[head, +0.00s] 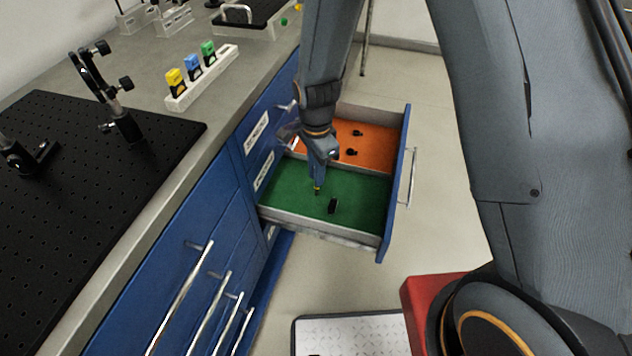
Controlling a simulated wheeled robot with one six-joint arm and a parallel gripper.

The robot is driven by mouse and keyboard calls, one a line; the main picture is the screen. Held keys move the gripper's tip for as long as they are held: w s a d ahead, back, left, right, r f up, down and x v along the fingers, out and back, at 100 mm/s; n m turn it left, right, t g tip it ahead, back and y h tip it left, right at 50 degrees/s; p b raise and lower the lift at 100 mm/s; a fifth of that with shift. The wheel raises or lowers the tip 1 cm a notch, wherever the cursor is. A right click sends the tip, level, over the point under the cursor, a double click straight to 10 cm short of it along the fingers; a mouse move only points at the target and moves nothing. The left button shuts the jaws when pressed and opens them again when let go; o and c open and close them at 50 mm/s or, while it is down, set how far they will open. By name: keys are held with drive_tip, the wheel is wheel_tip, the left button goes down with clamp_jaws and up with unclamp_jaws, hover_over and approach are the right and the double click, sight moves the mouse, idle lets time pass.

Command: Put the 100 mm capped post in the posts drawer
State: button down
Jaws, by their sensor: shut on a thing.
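The open drawer (383,250) has a blue front and is split into a green-lined part nearer me and an orange-lined part behind it. My gripper (317,186) points down over the green part, seen from behind. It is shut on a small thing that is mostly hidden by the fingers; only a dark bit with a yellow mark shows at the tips. I take this to be the capped post, but its length and cap cannot be made out. Whether it touches the drawer floor cannot be told. A short black piece (333,206) is on the green liner, right of the gripper.
Small black parts (352,152) lie in the orange part. The blue cabinet (190,250) with long handles is on the left. On its top are a black breadboard (80,175) with mounts and a white rack (201,77) of coloured pieces. A red block (425,300) is at lower right.

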sight(316, 194)
drive_tip(key=shift+f, duration=2.15)
drive_tip(key=shift+f, duration=0.1)
drive_tip(key=c, duration=1.7)
unclamp_jaws()
